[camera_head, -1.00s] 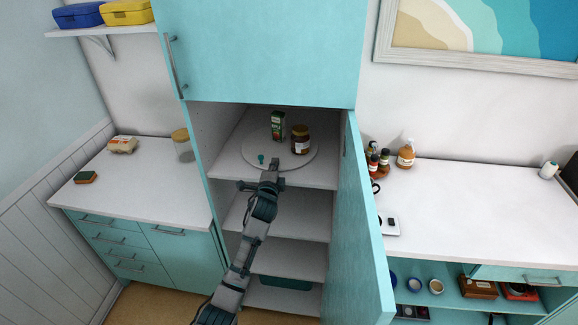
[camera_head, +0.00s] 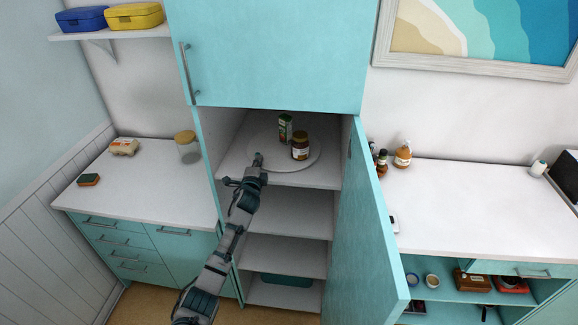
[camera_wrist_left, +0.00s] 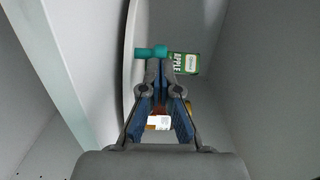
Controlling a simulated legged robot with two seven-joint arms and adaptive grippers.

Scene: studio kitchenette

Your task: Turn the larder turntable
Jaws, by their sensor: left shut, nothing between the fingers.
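The larder turntable (camera_head: 312,164), a round white disc, lies on the upper shelf of the open larder. A green carton (camera_head: 285,128) and a brown jar with a yellow lid (camera_head: 300,146) stand on it. My left gripper (camera_head: 258,158) is shut and empty at the disc's front-left edge. In the left wrist view, a teal knob (camera_wrist_left: 149,52) shows right at the gripper's fingertips (camera_wrist_left: 160,68); I cannot tell whether they touch. The gripper hides the knob in the head view. The carton (camera_wrist_left: 184,62) shows beyond the fingers. My right gripper is out of view.
The open larder door (camera_head: 370,230) stands at the right of the shelves. The larder's left wall (camera_head: 206,150) is close to my left arm. Lower shelves (camera_head: 295,210) look mostly bare. Counters on both sides hold a glass jar (camera_head: 188,148), a sponge (camera_head: 88,180) and bottles (camera_head: 402,156).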

